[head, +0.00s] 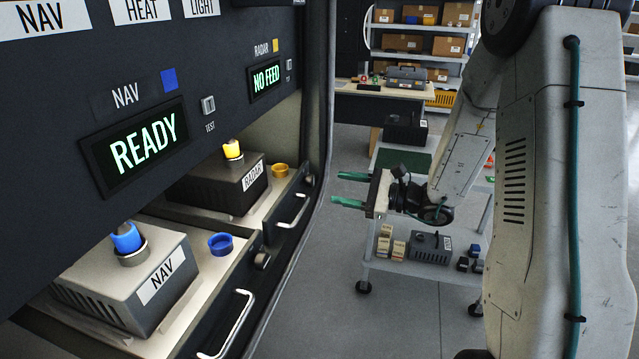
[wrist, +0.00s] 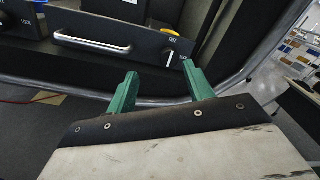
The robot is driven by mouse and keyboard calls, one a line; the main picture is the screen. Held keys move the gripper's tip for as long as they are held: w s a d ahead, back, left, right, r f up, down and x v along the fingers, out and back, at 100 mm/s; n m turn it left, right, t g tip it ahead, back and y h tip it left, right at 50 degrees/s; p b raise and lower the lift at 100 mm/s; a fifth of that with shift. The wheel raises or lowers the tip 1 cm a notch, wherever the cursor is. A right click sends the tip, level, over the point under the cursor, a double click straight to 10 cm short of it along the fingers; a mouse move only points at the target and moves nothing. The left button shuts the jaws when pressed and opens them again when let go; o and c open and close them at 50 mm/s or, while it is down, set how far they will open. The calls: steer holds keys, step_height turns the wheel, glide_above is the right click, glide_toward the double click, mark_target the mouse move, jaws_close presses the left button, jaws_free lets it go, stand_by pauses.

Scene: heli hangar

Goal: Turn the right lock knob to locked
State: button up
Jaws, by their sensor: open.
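The right lock knob (wrist: 170,57) is on the front of the RADAR drawer (wrist: 110,50), right of its handle, in the wrist view. Its pale mark looks roughly upright, toward the FREE label above; the LOCK label is to its right. In the head view this knob (head: 309,180) is small, at the drawer's right end. The NAV drawer's knob (head: 262,260) is nearer. My gripper (head: 348,189) is open and empty, with two green fingers pointing toward the drawers, right of and apart from the right knob. The fingers also show in the wrist view (wrist: 160,88).
A NAV unit (head: 150,275) and a RADAR unit (head: 220,185) stand on the drawers. Bar handles (head: 292,212) stick out from the fronts. A curved cabinet edge (head: 320,165) runs beside them. A trolley (head: 410,268) stands behind my gripper. Grey floor lies between.

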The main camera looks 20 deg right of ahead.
mark_target(313, 182)
steer(key=shift+m+t, duration=0.4)
steer(key=shift+m, duration=0.1)
steer(key=w+a, duration=0.1)
steer(key=w, duration=0.1)
steer(key=w+a, duration=0.2)
steer(key=w+a+f, duration=0.1)
steer(key=w, duration=0.1)
steer(key=shift+a, duration=0.35)
steer(key=shift+c, duration=0.3)
steer(key=c, duration=0.9)
